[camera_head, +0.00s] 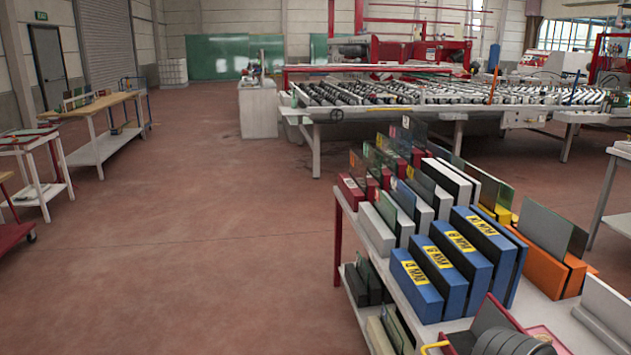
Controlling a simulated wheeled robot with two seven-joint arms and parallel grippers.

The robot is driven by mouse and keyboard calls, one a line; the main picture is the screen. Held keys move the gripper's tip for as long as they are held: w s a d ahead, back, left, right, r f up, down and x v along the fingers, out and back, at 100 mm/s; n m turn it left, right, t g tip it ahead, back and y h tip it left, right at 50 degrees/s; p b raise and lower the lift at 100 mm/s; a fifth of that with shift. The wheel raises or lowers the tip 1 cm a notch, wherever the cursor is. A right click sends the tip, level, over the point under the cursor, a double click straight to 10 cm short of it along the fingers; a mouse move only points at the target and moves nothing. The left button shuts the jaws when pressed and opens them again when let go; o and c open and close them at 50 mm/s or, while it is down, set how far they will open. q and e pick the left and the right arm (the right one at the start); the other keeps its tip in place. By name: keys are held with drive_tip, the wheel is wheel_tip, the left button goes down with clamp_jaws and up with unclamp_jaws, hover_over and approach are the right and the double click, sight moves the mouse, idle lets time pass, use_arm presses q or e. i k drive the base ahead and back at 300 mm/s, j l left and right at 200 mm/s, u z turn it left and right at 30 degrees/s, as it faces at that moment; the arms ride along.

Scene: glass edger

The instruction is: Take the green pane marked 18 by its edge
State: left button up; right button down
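Several upright panes, some greenish, stand in slotted blocks on the rack table (341,205) at the right. One greenish pane (358,163) stands in the red blocks at the table's far left. Another pane (404,197) stands in the white blocks, and a darker pane (484,185) stands farther right. Small markings show on some panes, but I cannot read an 18 on any, so I cannot tell which is the pane marked 18.
Blue labelled blocks (414,288) fill the table's near side; an orange block (540,262) stands right of them. A lower shelf holds more panes. A roller table (316,117) stands behind, a wooden bench (92,107) at the left. The floor (180,240) between is clear.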

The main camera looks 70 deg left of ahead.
sight(383, 205)
drive_tip(key=k+j+u, duration=0.1)
drive_tip(key=j+u, duration=0.65)
drive_tip(key=j, duration=0.2)
drive_tip(key=j+u, duration=0.35)
drive_tip(key=j, duration=0.95)
drive_tip(key=i+j+u, duration=0.15)
drive_tip(key=j, duration=0.65)
